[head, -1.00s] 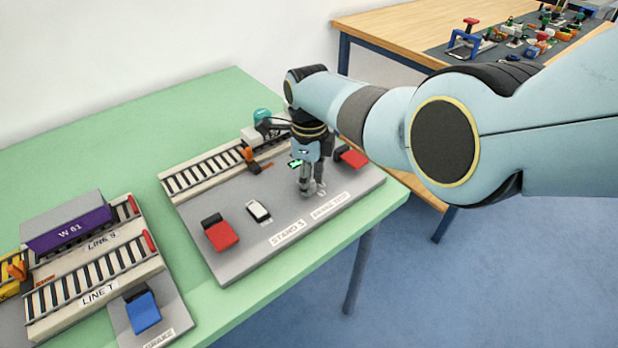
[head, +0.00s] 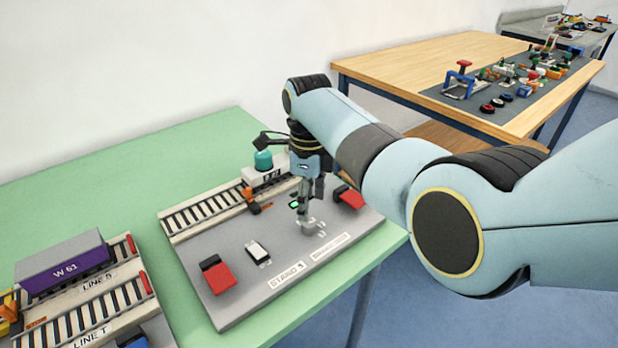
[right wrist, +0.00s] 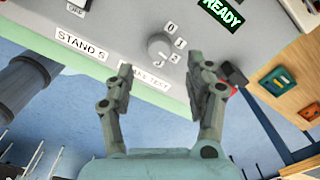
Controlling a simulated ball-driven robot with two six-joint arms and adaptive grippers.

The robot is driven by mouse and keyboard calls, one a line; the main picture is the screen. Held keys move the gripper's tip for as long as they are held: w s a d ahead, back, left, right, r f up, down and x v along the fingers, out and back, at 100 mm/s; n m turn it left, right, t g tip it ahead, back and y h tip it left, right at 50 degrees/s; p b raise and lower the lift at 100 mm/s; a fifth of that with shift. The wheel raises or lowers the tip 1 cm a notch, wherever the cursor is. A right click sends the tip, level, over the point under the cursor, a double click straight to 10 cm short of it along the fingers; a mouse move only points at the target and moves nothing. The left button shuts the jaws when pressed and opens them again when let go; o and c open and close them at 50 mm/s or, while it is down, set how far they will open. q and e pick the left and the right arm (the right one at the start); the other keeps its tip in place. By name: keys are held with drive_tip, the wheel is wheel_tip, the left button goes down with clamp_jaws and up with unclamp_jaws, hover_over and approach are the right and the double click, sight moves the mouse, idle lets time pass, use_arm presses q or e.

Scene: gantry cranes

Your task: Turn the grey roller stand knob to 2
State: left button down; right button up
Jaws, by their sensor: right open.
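The grey round knob (right wrist: 160,46) is on the stand's grey panel, with the marks 0, 1, 2 and 3 around its right and lower side in the right wrist view. I cannot tell which mark it points at. It also shows in the head view (head: 308,224), partly covered by my gripper. My right gripper (right wrist: 160,70) is open and empty, its two fingers apart on either side of the knob's line. In the head view the right gripper (head: 304,212) is just above the knob; contact cannot be told. My left gripper is not in view.
The panel bears a lit READY display (right wrist: 222,12), a white switch (head: 257,252), two red pedals (head: 218,275) (head: 349,197) and a track (head: 205,212). A teal dome (head: 263,160) stands behind. A purple wagon (head: 65,265) sits at left. Open green tabletop (head: 130,170) lies behind.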

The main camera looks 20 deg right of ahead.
sight(309, 223)
wheel_tip(309, 223, up, 6)
idle(0.5)
